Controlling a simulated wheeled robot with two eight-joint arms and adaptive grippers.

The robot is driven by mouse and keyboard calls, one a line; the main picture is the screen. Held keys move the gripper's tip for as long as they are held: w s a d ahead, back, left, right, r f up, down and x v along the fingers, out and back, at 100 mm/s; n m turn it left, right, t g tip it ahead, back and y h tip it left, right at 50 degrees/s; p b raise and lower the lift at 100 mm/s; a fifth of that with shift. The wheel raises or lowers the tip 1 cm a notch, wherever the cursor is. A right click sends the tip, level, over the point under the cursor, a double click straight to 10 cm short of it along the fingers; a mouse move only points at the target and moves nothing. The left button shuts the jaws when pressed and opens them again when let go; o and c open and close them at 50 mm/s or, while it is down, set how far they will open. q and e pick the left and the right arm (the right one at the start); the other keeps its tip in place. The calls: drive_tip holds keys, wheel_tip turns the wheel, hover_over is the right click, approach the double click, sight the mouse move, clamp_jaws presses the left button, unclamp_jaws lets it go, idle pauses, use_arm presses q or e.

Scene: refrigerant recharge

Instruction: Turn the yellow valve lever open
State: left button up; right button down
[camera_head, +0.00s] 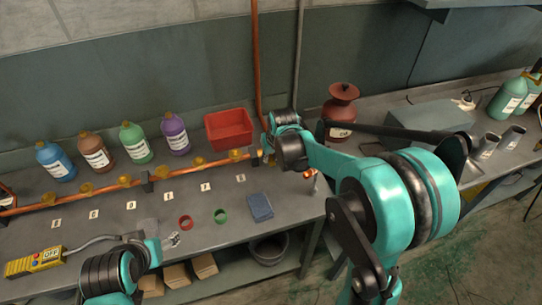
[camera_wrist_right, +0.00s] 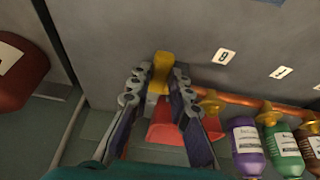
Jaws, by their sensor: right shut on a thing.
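The yellow valve lever (camera_wrist_right: 162,66) stands between the fingertips of my right gripper (camera_wrist_right: 159,82) in the right wrist view. The fingers are closed on its two sides. In the head view my right gripper (camera_head: 268,149) is at the right end of the copper pipe (camera_head: 105,188), where my arm hides most of the lever. My left gripper (camera_head: 172,240) is low at the left, above the bench and away from the valve; its jaw opening is not clear.
A red bin (camera_head: 229,129) stands behind the pipe. Blue, brown, green and purple bottles (camera_head: 174,134) line the back. A red ring (camera_head: 185,222), a green ring (camera_head: 220,215) and a blue cloth-like block (camera_head: 260,207) lie in front. A brown canister (camera_head: 341,110) stands at the right.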

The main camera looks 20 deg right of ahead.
drive_tip(key=shift+d, duration=0.1)
drive_tip(key=w+d+n+g+y+p, duration=0.2)
drive_tip(key=w+d+n, duration=0.4)
drive_tip(key=n, duration=0.9)
drive_tip(key=shift+w+d+g+y+p, duration=0.2)
drive_tip(key=shift+d+g+y+p, duration=0.2)
drive_tip(key=shift+d+g+y, duration=0.55)
drive_tip(key=shift+a, duration=0.3)
drive_tip(key=c, duration=1.4)
unclamp_jaws()
drive_tip(key=shift+y, duration=0.25)
